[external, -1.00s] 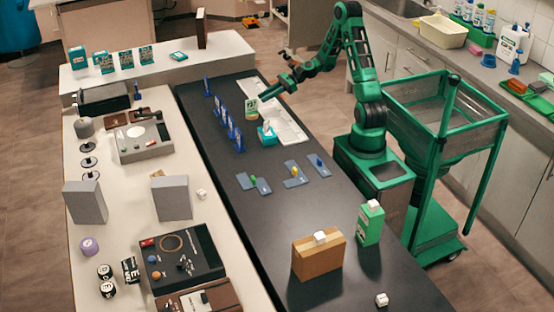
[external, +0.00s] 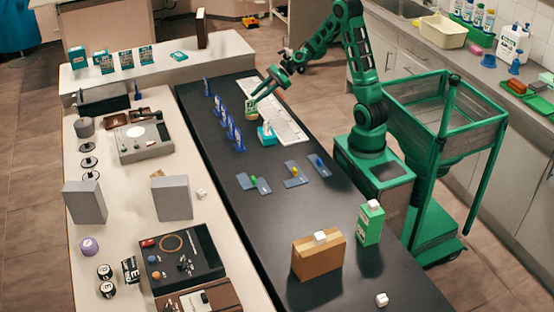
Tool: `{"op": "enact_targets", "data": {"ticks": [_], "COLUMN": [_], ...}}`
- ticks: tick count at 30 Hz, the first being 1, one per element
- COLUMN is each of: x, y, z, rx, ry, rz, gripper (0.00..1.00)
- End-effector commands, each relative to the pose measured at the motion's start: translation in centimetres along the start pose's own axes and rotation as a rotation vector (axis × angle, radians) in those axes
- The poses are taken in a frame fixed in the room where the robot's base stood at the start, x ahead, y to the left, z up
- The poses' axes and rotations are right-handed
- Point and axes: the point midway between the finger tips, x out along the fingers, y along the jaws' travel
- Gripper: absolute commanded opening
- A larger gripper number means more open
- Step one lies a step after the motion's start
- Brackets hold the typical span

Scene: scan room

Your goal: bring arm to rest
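My gripper (external: 258,94) reaches down and to the left over the far part of the dark table (external: 290,220).
A teal-and-white tissue box (external: 266,134) and a white rack (external: 284,122) are near the gripper. Blue upright stands (external: 229,125) line the left. A cardboard box (external: 318,255) and green carton (external: 370,223) stand at the near end.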

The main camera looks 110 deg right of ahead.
Motion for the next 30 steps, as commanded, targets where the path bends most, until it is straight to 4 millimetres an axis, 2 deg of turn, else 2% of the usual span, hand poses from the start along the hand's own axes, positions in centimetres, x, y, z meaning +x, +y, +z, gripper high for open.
{"op": "enact_targets", "data": {"ticks": [1,5,9,14,20,30], "x": [0.6,0.9,0.0,-1.9,-5.8,-14.1], "y": [2.1,6.7,10.9,14.8,19.2,25.4], "z": [0.9,1.5,1.9,2.1,2.2,1.5], "rx": [-0.115,-0.404,-0.69,-0.974,-1.317,-1.79], "ry": [0.044,0.153,0.24,0.303,0.34,0.266], "rz": [0.053,0.186,0.328,0.483,0.692,1.049], "gripper": [0.23,0.23,0.23,0.23,0.23,0.23]}}
